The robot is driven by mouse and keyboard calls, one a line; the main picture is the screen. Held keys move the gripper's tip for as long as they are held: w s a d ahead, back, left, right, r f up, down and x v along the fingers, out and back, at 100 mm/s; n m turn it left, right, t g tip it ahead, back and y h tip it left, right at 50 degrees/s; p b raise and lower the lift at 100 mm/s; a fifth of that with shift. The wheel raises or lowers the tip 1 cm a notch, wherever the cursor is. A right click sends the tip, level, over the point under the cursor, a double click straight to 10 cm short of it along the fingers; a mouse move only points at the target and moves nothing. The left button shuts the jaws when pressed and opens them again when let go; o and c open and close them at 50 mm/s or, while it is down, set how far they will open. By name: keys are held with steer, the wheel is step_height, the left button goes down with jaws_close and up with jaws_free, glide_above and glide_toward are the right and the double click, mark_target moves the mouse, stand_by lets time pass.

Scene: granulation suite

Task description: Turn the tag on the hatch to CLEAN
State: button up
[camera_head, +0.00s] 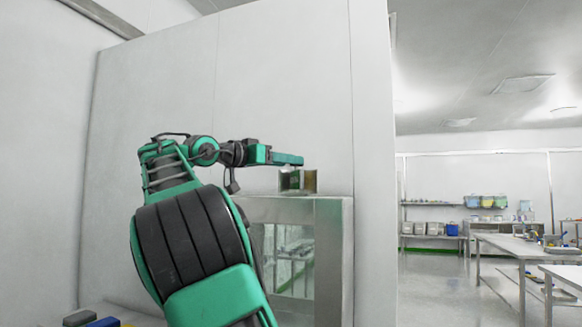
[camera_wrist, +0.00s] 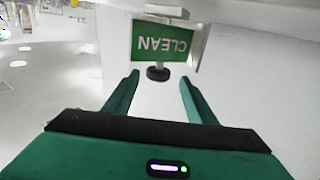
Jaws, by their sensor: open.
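The hatch (camera_head: 335,250) is a pale metal box with a glass window, set against the white wall in the head view. In the wrist view the tag (camera_wrist: 160,42) shows a green face reading CLEAN, upside down in the picture. A black round knob (camera_wrist: 157,75) sits at its end nearer my gripper. My gripper (camera_wrist: 159,78) is open, with its fingers on either side of the knob and apart from it. In the head view my gripper (camera_head: 302,160) is at the tag, just above it.
The tall white wall panel (camera_head: 290,90) rises behind the hatch. A bench (camera_head: 105,322) with small blue and grey items is at the lower left. At the right are steel tables (camera_head: 510,245), shelves with bins (camera_head: 487,201), and open floor (camera_head: 430,290).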

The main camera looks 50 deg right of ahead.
steer(key=shift+s+d, duration=0.2)
steer(key=shift+d, duration=2.15)
steer(key=c, duration=1)
